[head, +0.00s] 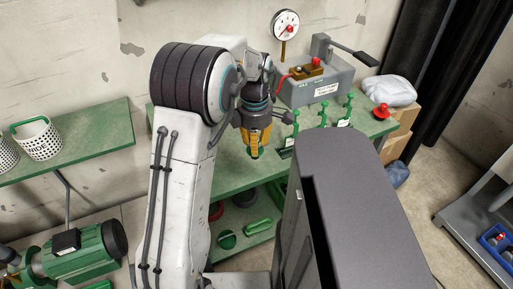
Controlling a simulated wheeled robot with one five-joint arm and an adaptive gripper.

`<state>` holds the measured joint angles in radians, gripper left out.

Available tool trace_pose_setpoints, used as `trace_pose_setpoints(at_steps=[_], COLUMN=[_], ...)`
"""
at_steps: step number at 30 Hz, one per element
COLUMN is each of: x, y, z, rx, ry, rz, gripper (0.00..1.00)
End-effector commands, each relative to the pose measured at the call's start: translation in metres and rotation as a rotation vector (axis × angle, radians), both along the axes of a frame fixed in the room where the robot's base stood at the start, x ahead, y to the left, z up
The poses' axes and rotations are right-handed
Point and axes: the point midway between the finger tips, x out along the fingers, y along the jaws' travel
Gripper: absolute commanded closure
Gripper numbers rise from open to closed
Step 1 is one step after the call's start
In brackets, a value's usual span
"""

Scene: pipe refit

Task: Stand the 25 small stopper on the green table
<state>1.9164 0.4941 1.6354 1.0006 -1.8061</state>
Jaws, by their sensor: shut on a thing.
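My gripper (257,137) points down over the green table (222,176), with its yellow fingers shut. Several green upright pieces (322,114) stand with white labels on the right part of the table. A red piece (382,111) stands at the table's right end. My own body hides the table's front right part.
A grey test bench (317,87) with a lever and a gauge (286,24) stand at the table's back. A white bag (389,90) lies on boxes to the right. A green shelf (85,147) holds white baskets (38,138) at left. Table top left of my gripper looks clear.

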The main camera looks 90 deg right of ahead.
Motion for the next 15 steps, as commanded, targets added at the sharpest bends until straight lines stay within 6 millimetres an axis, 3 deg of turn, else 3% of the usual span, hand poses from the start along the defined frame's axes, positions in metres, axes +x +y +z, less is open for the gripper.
trace_pose_setpoints(at_steps=[5,15], x=[0.015,0.074], y=[-0.005,-0.028], z=[-0.01,-0.047], rx=[0.003,0.002], ry=[-0.001,-0.002], rz=[0.01,0.011], gripper=[1.0,1.0])
